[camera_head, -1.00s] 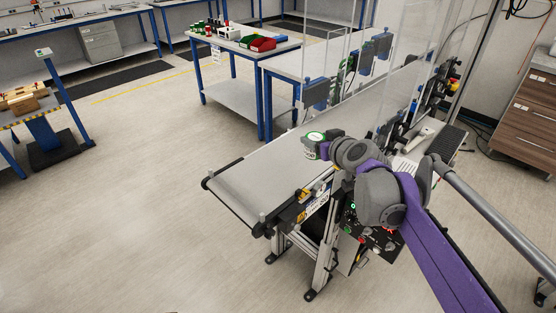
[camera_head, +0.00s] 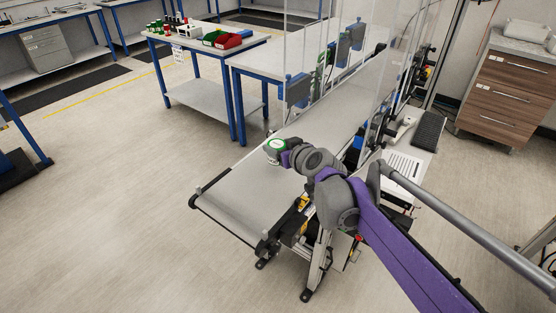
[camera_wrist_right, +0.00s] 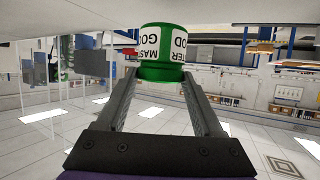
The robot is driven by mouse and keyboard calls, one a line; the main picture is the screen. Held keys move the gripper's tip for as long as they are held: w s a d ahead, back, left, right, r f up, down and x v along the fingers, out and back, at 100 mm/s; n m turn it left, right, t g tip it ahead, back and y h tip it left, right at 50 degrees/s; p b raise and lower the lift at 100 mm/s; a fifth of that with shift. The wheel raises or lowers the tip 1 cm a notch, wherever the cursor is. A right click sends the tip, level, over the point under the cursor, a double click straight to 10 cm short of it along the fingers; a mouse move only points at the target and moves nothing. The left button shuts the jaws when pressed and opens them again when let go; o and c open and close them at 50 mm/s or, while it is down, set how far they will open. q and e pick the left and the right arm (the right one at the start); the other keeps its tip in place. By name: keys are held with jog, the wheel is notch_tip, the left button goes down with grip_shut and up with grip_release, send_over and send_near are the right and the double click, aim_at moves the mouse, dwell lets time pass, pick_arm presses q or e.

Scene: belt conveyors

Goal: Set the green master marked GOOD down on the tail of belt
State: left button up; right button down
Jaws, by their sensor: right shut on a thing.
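The green master (camera_wrist_right: 162,55) is a short green cylinder with a white label; MASTER and GOOD read upside down in the wrist view. My right gripper (camera_wrist_right: 158,92) is shut on it, one finger on each side. In the head view the master's green-ringed top (camera_head: 278,144) shows over the belt (camera_head: 240,186), a little in from its tail (camera_head: 212,206) at the lower left. I cannot tell whether its underside touches the belt. My right gripper (camera_head: 288,153) reaches in from the right, mostly hidden by my wrist. My left gripper is not in view.
Clear guard panels (camera_head: 345,75) stand along the belt's far part. A blue-legged table (camera_head: 262,62) stands behind it. A table with red and green bins (camera_head: 226,40) is at the back. The belt's tail surface is bare, and the floor to its left is clear.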

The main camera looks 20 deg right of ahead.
jog(key=shift+f, duration=2)
jog(key=shift+w+f, duration=0.1)
grip_release()
jog(key=shift+s, duration=0.2)
jog(key=v, duration=1.1)
jog(key=shift+s+r+p, duration=0.3)
jog(key=shift+r+p, duration=0.05)
jog(key=shift+p, duration=0.05)
